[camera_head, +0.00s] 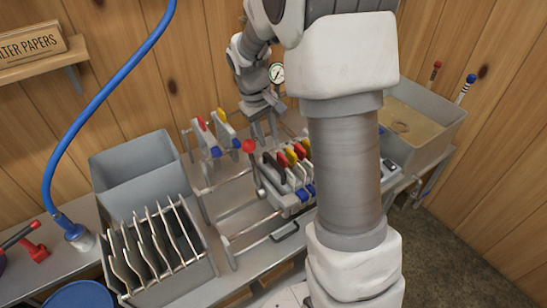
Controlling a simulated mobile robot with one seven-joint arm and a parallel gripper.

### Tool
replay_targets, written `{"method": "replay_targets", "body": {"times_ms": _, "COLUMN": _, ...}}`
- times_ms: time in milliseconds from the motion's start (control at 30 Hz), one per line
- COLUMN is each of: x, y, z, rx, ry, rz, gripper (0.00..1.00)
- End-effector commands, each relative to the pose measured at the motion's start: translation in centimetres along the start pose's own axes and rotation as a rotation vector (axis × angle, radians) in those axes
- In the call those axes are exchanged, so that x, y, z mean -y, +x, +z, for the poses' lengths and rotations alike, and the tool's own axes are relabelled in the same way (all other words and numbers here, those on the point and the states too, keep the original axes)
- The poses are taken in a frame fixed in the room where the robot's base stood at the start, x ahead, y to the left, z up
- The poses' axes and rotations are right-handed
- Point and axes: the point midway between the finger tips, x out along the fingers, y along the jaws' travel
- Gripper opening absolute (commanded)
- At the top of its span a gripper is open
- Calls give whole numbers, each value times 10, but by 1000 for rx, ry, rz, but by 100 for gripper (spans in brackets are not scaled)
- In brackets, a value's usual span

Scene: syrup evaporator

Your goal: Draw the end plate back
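A filter press with metal rails (246,234) stands on the bench in the middle. On its right is a pack of upright plates with red and yellow tops (291,155) and blue ends. The left-most plate of the pack, with a black top (273,163), appears to be the end plate. A bar with a red ball (249,146) stands just left of it. My gripper (263,140) points down behind the pack, apart from the black top as far as I can tell. Its two fingers show a gap with nothing visible between them. My arm hides the pack's right side.
Two separate plates (213,136) stand at the rails' back left. A grey bin (135,165) and a rack of thin plates (160,250) are at left. A pan of amber liquid (411,118) is at right. A blue hose (95,108) hangs at left. The rails' middle is clear.

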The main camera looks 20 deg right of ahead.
Motion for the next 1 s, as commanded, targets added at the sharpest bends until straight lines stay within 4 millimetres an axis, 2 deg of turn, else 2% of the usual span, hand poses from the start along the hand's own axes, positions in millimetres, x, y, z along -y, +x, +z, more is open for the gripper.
{"method": "replay_targets", "body": {"times_ms": 100, "x": 0, "y": 27, "z": 1, "rx": 6, "ry": 0, "rz": -2, "gripper": 32}}
{"method": "replay_targets", "body": {"times_ms": 300, "x": 0, "y": 69, "z": 2, "rx": 6, "ry": 0, "rz": -2, "gripper": 32}}
{"method": "replay_targets", "body": {"times_ms": 500, "x": 0, "y": 94, "z": 1, "rx": 2, "ry": 0, "rz": -1, "gripper": 32}}
{"method": "replay_targets", "body": {"times_ms": 700, "x": 0, "y": 103, "z": 0, "rx": 0, "ry": 0, "rz": 0, "gripper": 32}}
{"method": "replay_targets", "body": {"times_ms": 933, "x": 0, "y": 103, "z": 0, "rx": 0, "ry": 0, "rz": 0, "gripper": 32}}
{"method": "replay_targets", "body": {"times_ms": 1000, "x": 0, "y": 103, "z": 0, "rx": 0, "ry": 0, "rz": 0, "gripper": 21}}
